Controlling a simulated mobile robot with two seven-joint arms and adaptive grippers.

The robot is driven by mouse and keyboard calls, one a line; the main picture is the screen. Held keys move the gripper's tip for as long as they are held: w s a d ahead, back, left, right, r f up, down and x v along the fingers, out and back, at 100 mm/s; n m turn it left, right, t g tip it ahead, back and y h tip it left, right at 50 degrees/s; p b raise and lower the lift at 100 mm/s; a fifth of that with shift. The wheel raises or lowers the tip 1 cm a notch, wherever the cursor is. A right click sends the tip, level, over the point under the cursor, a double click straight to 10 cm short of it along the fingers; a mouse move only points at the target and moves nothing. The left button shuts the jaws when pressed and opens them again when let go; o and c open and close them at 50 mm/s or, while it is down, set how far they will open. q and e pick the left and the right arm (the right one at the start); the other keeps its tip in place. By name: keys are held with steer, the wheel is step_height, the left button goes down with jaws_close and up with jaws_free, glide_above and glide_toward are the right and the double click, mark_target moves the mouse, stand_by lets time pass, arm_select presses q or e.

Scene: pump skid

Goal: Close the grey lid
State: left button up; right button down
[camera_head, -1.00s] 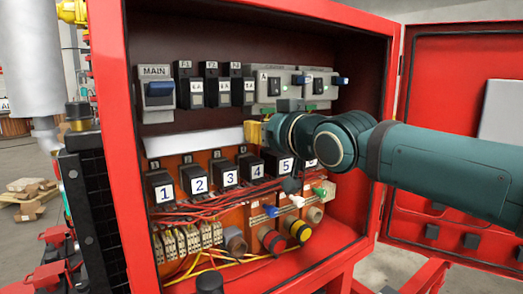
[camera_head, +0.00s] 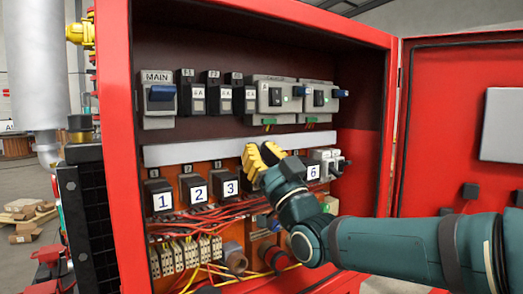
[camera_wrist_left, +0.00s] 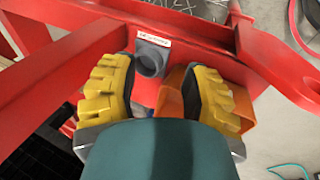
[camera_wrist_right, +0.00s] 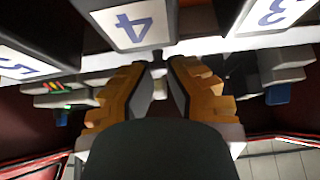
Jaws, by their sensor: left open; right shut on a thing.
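My right gripper (camera_head: 262,155) is at the row of black numbered blocks, where it covers block 4. In the right wrist view its fingers (camera_wrist_right: 157,85) are close together below the block labelled 4 (camera_wrist_right: 133,22), which shows upside down. A small dark part (camera_wrist_right: 157,56) is at the fingertips. A long pale grey strip (camera_head: 195,151) runs above the blocks; I cannot tell whether it is the grey lid. My left gripper (camera_wrist_left: 165,90) is open by a red frame; a grey round-mouthed fitting (camera_wrist_left: 151,60) and an orange part (camera_wrist_left: 240,110) are beyond its fingers.
The red cabinet's side wall (camera_head: 117,150) stands at left and its open door (camera_head: 450,120) at right. Breakers (camera_head: 158,95) line the upper row. Red wires (camera_head: 200,220) and terminals (camera_head: 185,255) crowd the area below the blocks.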

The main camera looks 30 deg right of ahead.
steer(key=shift+w+t, duration=0.1)
steer(key=shift+t, duration=0.4)
steer(key=c, duration=0.9)
jaws_free()
steer(key=shift+w, duration=0.15)
steer(key=shift+f, duration=0.15)
steer(key=v, duration=1.2)
